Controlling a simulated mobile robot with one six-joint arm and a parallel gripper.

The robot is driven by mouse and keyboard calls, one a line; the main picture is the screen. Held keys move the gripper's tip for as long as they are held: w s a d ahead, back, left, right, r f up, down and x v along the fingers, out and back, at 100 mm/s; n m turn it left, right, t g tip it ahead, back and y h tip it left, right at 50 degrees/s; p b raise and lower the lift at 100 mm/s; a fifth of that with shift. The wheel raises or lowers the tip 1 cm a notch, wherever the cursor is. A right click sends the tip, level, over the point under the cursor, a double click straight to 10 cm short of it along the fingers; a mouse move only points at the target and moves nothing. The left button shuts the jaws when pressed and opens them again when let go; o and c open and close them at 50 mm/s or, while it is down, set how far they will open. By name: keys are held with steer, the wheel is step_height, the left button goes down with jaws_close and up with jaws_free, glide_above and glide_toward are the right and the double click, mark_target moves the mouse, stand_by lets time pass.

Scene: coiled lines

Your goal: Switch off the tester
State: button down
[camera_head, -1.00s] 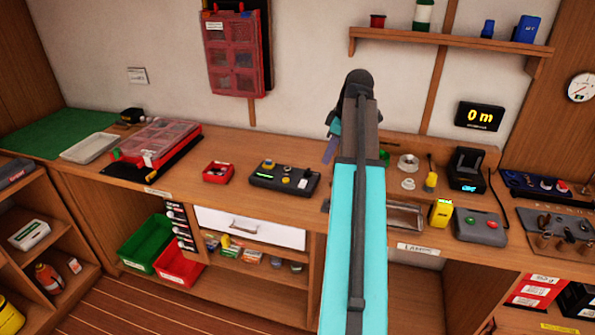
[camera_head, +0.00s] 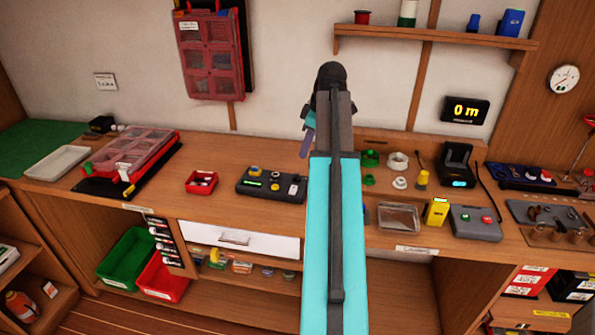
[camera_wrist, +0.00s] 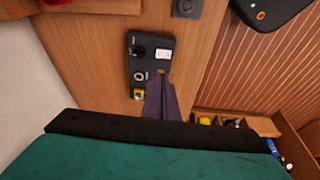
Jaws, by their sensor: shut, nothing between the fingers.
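A dark box that looks like the tester (camera_head: 272,186) lies on the wooden bench, left of my arm. It has a lit green display, a yellow knob, a round button and a white switch. In the wrist view the dark box (camera_wrist: 150,58) lies just beyond my fingers, with a black knob, a round light button, a yellow part and a white switch. My gripper (camera_head: 306,145) is shut and empty, seen from behind in the head view. In the wrist view its purple-grey fingers (camera_wrist: 165,98) overlap the box's near end; I cannot tell whether they touch it.
A small red tray (camera_head: 201,182) stands left of the box. A red-framed organiser (camera_head: 130,160) is farther left. Right of my arm are a clear tray (camera_head: 399,218), a yellow device (camera_head: 436,212) and a grey button box (camera_head: 474,223). A shelf (camera_head: 430,38) hangs above.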

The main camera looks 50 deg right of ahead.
steer(key=shift+a+f, duration=0.1)
steer(key=shift+f, duration=0.05)
steer(key=p, duration=0.3)
glide_above(296, 188)
steer(key=shift+s+a+f, duration=0.1)
steer(key=shift+s+f, duration=0.1)
steer(key=shift+f, duration=2)
steer(key=shift+s+a+f, duration=0.1)
steer(key=shift+s+f, duration=0.05)
steer(key=shift+f, duration=2.05)
steer(key=shift+w+d+f+p, duration=0.15)
steer(key=shift+f+p, duration=0.15)
steer(key=shift+f, duration=0.8)
steer(key=shift+w+d+f+p, duration=0.15)
steer(key=shift+f+p, duration=0.15)
steer(key=shift+f, duration=0.8)
steer(key=shift+s, duration=0.1)
steer(key=shift+d+f+b, duration=0.2)
steer(key=shift+f+b, duration=0.35)
steer(key=shift+b, duration=0.3)
steer(key=shift+a+r, duration=0.1)
steer(key=shift+r, duration=0.1)
steer(key=shift+f, duration=0.15)
steer(key=shift+s+a, duration=0.1)
steer(key=shift+s, duration=0.05)
